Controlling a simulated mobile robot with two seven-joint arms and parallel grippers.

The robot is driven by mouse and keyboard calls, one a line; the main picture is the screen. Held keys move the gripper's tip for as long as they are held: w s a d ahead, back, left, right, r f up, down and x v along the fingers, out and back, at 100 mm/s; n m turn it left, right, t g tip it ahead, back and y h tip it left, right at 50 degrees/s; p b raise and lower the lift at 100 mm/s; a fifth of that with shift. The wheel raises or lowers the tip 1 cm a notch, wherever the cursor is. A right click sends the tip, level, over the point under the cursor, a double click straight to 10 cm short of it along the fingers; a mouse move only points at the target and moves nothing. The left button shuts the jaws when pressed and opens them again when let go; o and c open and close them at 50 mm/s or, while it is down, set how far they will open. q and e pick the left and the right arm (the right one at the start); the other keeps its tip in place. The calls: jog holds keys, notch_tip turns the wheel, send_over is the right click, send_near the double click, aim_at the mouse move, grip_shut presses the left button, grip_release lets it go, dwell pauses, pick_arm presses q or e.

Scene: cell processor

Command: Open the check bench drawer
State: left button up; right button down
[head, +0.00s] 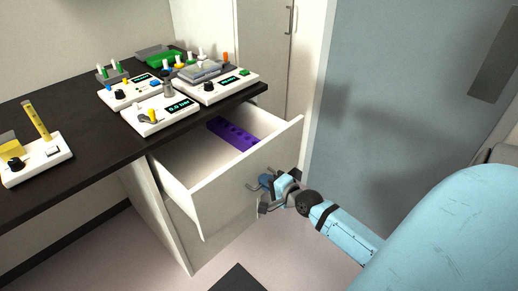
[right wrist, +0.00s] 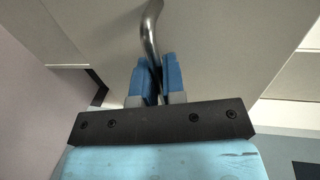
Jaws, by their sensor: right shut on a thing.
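The check bench drawer (head: 235,181) is a white drawer pulled well out from under the dark bench top (head: 55,104) in the head view. A purple block with holes (head: 233,133) lies inside it, near the back. My right gripper (head: 266,184) is at the drawer's front face, shut on its metal handle. In the right wrist view the curved handle (right wrist: 150,35) runs down between the blue fingertips (right wrist: 158,82). My left gripper does not show.
Several white instruments, such as one with a display (head: 160,113), stand on the bench top. A grey-blue door (head: 400,90) stands at the right behind my arm. A dark mat (head: 238,280) lies on the floor in front.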

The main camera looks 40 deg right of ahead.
jog(key=shift+s, duration=0.65)
jog(key=c, duration=1.2)
grip_release()
jog(key=shift+c, duration=0.2)
